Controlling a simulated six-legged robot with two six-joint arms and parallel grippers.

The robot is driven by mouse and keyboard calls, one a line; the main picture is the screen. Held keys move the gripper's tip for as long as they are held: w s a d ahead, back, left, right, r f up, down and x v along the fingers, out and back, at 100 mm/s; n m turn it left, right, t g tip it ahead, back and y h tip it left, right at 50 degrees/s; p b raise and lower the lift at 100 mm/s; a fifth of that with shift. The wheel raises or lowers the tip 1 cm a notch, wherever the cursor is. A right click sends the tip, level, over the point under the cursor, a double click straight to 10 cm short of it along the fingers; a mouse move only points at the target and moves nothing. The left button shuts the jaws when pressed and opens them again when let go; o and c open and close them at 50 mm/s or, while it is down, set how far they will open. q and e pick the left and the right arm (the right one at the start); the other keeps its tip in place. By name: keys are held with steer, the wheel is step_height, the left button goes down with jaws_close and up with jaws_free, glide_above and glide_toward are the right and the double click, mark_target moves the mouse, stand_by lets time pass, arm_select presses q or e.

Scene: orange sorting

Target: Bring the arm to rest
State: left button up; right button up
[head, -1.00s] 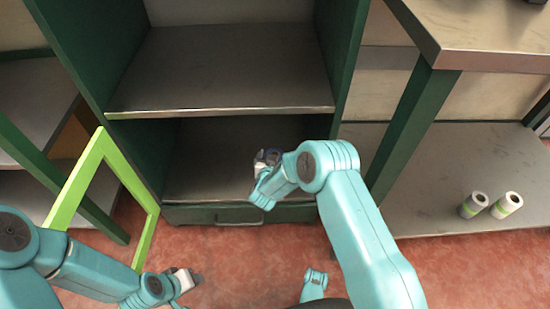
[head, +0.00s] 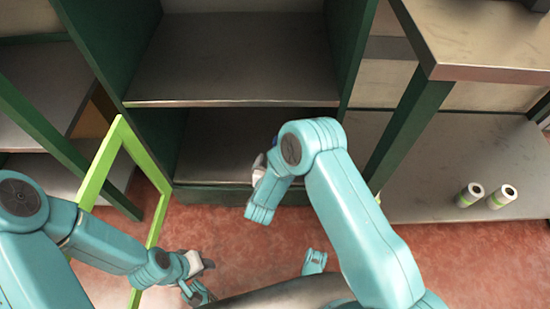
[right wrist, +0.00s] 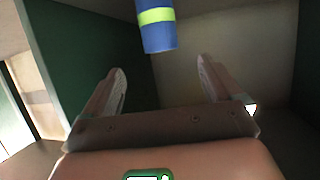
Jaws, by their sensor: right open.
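My right gripper (right wrist: 162,88) is open, with its two pale fingers apart and nothing between them at their tips. In the head view, the right gripper (head: 258,168) is mostly hidden behind my bent right arm, in front of the cabinet's lower compartment. A blue cylinder with a yellow-green band (right wrist: 157,30) shows beyond the fingers at the top of the right wrist view, apart from them. My left gripper (head: 198,277) is low over the floor at the lower left, and its jaw opening is unclear.
A dark green cabinet (head: 235,102) with a grey shelf stands ahead. A lime green frame (head: 97,172) stands at the left. Red floor lies below.

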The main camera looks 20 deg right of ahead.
arm_select(q)
steer(key=shift+r, duration=0.1)
arm_select(e)
steer(key=s+a+r+n+g+y+p, duration=0.1)
steer(key=s+r+g+y+p, duration=0.4)
steer(key=s+r+p, duration=0.8)
steer(key=s+a+r+n+g+y+p, duration=0.1)
steer(key=s+r+g+y+p, duration=0.4)
steer(key=s+r+p, duration=0.8)
step_height(320, 180, up, 5)
steer(key=n+g+p, duration=0.1)
steer(key=p, duration=0.7)
steer(key=shift+s+g+p, duration=0.3)
steer(key=shift+p, duration=0.1)
arm_select(q)
step_height(320, 180, up, 34)
steer(key=s+d, duration=0.1)
steer(key=s, duration=0.1)
steer(key=shift+d+m+g, duration=0.2)
steer(key=shift+m+g, duration=0.1)
steer(key=shift+g, duration=0.1)
arm_select(e)
steer(key=shift+s+f, duration=0.1)
steer(key=shift+c, duration=0.2)
steer(key=c, duration=0.9)
arm_select(q)
steer(key=shift+w+d, duration=0.1)
steer(key=shift+d, duration=0.05)
arm_select(e)
steer(key=shift+d, duration=0.1)
